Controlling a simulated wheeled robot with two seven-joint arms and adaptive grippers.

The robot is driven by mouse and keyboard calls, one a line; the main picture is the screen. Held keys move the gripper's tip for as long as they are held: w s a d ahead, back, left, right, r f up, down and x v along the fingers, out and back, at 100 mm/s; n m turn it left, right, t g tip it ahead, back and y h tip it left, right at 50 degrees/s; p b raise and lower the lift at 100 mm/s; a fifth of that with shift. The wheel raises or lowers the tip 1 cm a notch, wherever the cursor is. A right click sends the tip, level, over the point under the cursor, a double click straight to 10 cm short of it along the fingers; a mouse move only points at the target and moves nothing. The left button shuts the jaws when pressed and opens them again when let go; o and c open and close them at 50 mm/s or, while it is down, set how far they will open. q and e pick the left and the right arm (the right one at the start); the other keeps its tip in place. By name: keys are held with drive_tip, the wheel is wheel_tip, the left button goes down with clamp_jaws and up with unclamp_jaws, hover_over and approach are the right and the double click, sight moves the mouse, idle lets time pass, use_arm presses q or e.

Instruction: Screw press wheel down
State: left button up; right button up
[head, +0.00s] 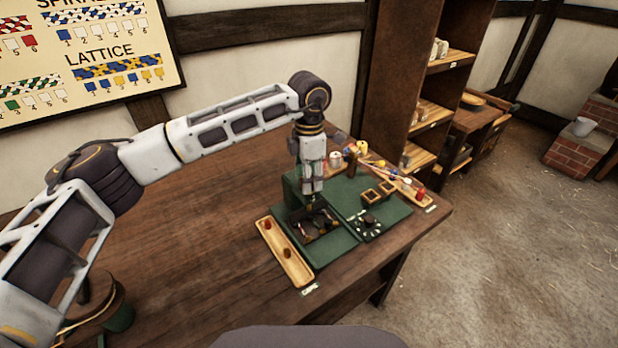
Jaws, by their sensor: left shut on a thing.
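My left arm comes in from the left and bends down over the press. My right gripper is not in view.
A wooden tray (272,246) with small brown pieces lies left of the press, beside a "CAPS" label (310,290). Colourful spools stand behind. The bench's left part is mostly clear.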

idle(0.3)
use_arm(q)
drive_tip(key=o, duration=1)
drive_tip(key=shift+o, duration=0.2)
drive_tip(key=shift+r, duration=0.1)
wheel_tip(320, 180, up, 12)
idle(0.5)
